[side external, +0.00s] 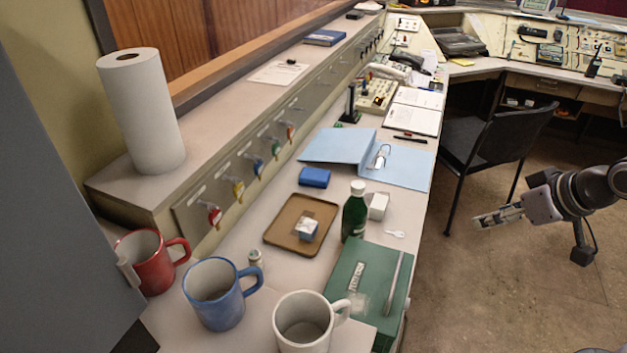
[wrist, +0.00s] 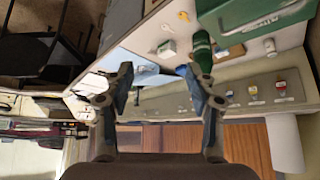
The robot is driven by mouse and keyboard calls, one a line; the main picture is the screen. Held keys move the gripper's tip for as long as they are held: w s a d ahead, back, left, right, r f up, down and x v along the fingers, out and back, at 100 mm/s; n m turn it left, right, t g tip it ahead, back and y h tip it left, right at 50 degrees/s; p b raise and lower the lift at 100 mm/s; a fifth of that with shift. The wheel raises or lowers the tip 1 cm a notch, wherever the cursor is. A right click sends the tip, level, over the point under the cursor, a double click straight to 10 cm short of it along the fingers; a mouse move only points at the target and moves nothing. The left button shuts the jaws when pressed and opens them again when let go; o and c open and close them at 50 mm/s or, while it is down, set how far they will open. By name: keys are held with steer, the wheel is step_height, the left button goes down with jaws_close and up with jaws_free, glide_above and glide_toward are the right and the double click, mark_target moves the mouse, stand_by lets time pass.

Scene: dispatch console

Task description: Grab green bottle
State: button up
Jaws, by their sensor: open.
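The green bottle (side external: 355,214) with a white cap stands upright on the desk, just behind the green box and beside a small white box. It also shows in the wrist view (wrist: 202,50), partly behind one of my fingers. My gripper (side external: 484,219) is at the right in the side external view, out past the desk edge over the floor and well apart from the bottle. In the wrist view my gripper (wrist: 165,95) has its fingers spread with nothing between them.
A green box (side external: 345,283) with a metal strip lies in front of the bottle. A brown tray (side external: 282,238) holding a small box is left of it, and a white box (side external: 378,205) is right. Red, blue and white mugs (side external: 303,325) stand nearest. A blue binder (side external: 405,168) lies behind. A black chair (side external: 490,135) stands beyond.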

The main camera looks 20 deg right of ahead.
steer(key=w+a+r+m+g, duration=0.2)
steer(key=w+r+m, duration=0.2)
steer(key=w+r, duration=0.15)
steer(key=m+g, duration=0.5)
steer(key=m, duration=0.8)
glide_above(358, 184)
steer(key=f, duration=0.3)
steer(key=shift+s+d+f, duration=0.15)
steer(key=shift+d, duration=0.15)
step_height(358, 184, down, 5)
steer(key=shift+f, duration=0.2)
steer(key=shift+a+f, duration=0.15)
steer(key=shift+f, duration=1.15)
steer(key=shift+a+f, duration=0.15)
steer(key=shift+f, duration=1.15)
steer(key=shift+c, duration=0.2)
